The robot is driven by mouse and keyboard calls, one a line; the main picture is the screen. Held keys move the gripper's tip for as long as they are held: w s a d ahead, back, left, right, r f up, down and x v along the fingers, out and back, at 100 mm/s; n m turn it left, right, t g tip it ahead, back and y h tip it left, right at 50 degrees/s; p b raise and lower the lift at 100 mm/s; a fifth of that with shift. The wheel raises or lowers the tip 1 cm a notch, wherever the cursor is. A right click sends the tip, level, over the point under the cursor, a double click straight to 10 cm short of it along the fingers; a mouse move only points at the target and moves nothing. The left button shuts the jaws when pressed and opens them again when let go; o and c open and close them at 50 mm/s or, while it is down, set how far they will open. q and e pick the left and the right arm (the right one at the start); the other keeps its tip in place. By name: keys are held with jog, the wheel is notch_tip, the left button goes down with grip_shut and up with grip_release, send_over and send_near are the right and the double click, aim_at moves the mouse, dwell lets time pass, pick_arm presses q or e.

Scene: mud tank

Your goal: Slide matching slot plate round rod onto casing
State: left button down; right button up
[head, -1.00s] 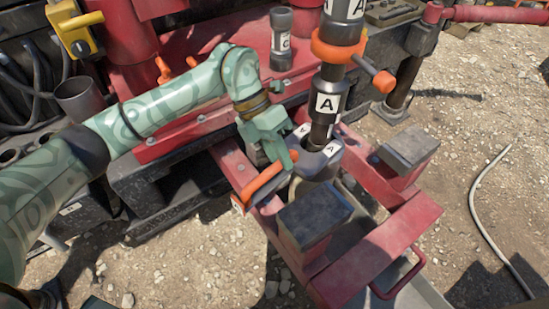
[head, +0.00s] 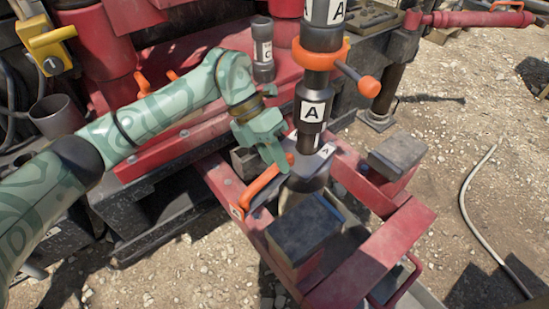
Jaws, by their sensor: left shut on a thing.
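The dark rod (head: 310,134) hangs upright with a white "A" label on its collar. The grey slot plate (head: 322,160), also labelled "A", lies close against the rod near the casing top (head: 307,181). I cannot tell whether it is fully seated. Its orange handle (head: 262,187) points down-left. My left gripper (head: 280,161) is shut on the slot plate near the handle's upper end, partly hiding the plate. My right gripper is not in view.
An orange clamp ring with a side knob (head: 369,86) sits higher on the rod. Grey blocks (head: 305,227) and (head: 398,154) flank the casing on the red frame (head: 385,248). A cylinder labelled "C" (head: 263,50) stands behind.

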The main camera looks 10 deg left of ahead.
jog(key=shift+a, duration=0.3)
pick_arm(q)
jog(key=shift+f, duration=0.35)
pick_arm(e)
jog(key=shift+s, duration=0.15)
pick_arm(q)
jog(key=c, duration=1.3)
grip_release()
jog(key=shift+o, duration=0.3)
jog(key=shift+f, duration=0.15)
jog(key=p+v, duration=0.4)
jog(key=v, duration=1.2)
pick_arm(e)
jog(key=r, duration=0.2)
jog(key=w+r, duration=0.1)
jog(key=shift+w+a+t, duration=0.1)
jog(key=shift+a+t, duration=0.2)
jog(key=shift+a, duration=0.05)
pick_arm(q)
jog(key=shift+w, duration=0.1)
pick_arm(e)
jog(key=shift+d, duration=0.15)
pick_arm(q)
jog(key=shift+a, duration=0.1)
